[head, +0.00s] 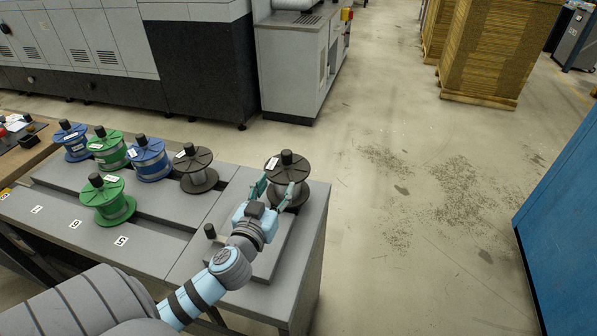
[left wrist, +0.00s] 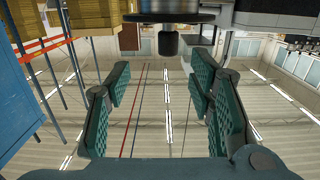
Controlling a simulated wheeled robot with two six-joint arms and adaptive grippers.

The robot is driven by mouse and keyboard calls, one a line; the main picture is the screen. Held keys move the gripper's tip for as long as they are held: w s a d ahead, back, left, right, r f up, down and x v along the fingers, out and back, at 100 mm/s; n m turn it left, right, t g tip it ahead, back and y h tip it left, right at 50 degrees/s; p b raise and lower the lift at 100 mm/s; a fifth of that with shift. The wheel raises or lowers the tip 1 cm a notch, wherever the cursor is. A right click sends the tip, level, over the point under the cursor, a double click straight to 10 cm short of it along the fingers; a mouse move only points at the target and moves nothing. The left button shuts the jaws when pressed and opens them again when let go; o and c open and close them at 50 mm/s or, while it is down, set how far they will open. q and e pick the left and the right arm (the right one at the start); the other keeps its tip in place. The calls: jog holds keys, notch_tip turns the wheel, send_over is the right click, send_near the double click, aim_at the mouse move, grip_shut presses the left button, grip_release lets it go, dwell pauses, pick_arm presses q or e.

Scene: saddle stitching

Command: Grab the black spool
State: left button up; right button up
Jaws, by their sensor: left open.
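A black spool (head: 288,165) with a dark top knob and a white label stands upright on the right part of the grey bench. My left gripper (head: 276,192) is open at its near side, its green fingers close against it in this view; I cannot tell whether they touch. In the left wrist view the fingers (left wrist: 158,85) are spread with nothing between them. The dark spool flange (left wrist: 170,17) and knob show at that view's top edge, beyond the fingertips. A second black spool (head: 198,170) stands further left. My right gripper is not in view.
Blue spools (head: 151,160) and green spools (head: 108,200) stand on the left of the bench (head: 190,255), which has numbered labels. A short dark peg (head: 210,231) stands left of my gripper. The floor right of the bench is open, with a blue cabinet (head: 565,215) at far right.

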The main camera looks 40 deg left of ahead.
aim_at(284, 157)
pick_arm(q)
jog(key=x, duration=0.4)
jog(key=a+r+p+x, duration=0.1)
jog(key=x, duration=0.1)
jog(key=shift+s, duration=0.1)
jog(key=p+x, duration=0.1)
jog(key=x, duration=0.5)
jog(key=shift+a+r, duration=0.15)
jog(key=shift+r, duration=0.05)
jog(key=shift+c, duration=0.3)
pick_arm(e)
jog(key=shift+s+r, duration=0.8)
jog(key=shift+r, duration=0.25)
pick_arm(q)
grip_shut()
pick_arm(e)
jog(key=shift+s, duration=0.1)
pick_arm(q)
jog(key=shift+r, duration=0.1)
